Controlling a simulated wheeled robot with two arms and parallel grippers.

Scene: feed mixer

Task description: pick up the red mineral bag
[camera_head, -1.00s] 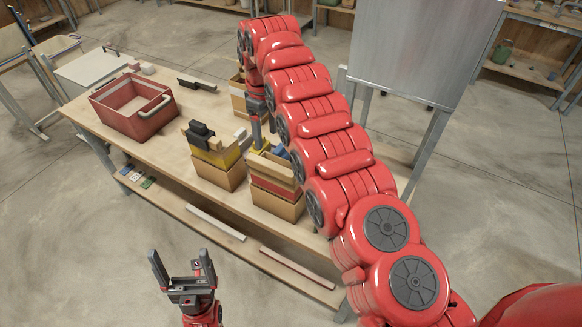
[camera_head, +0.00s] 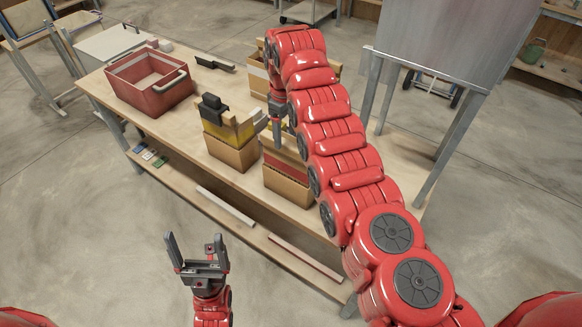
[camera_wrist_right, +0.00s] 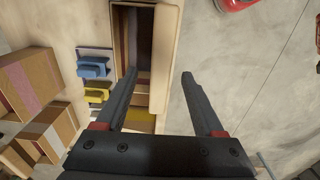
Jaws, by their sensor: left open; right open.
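A red strip (camera_head: 288,170), which may be the red mineral bag, shows at the front cardboard box (camera_head: 286,188) on the workbench. The arm partly covers it. My right gripper (camera_head: 276,140) points down, open, above the back of this box. In the right wrist view the open fingers (camera_wrist_right: 160,76) have a box's pale rim (camera_wrist_right: 166,50) between and beyond them. The box's dark, reddish inside lies by the left finger; I cannot make out a bag there. Nothing is held. My left gripper (camera_head: 200,243) is open and empty, in front of the bench.
A box with a yellow band and black top (camera_head: 225,130) stands left of the front box. A red crate (camera_head: 150,82) with a grey handle is at the bench's left. A dark tool (camera_head: 214,63) lies behind. A grey panel (camera_head: 435,45) stands behind right.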

